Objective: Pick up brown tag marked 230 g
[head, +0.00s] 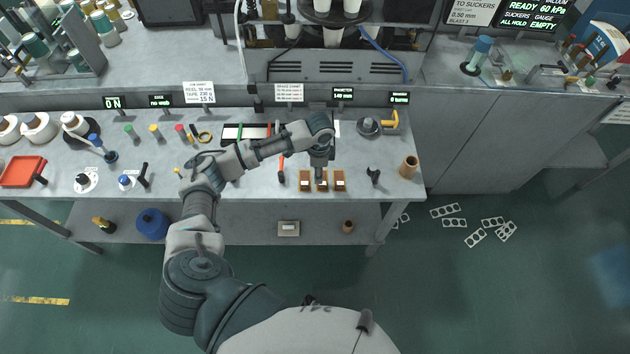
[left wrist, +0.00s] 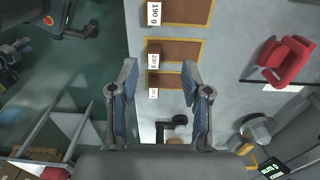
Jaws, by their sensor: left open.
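The middle one is the brown tag marked 230 g (head: 321,184). In the left wrist view its white label (left wrist: 153,60) reads 230 g and its brown top (left wrist: 178,50) lies ahead of the fingers. The brown tag marked 190 g (left wrist: 185,10) is beyond it, and a third tag (left wrist: 168,79) is nearer the bottom. My left gripper (left wrist: 160,72) is open and empty above the tags. In the head view my left gripper (head: 319,160) is just behind the row. My right gripper is not in view.
A black clamp-like part (head: 373,175) and a brown cup (head: 409,167) stand right of the tags. A red-handled tool (head: 282,168) lies to their left. A round metal gauge (head: 368,127) is behind. The table's front edge is close to the tags.

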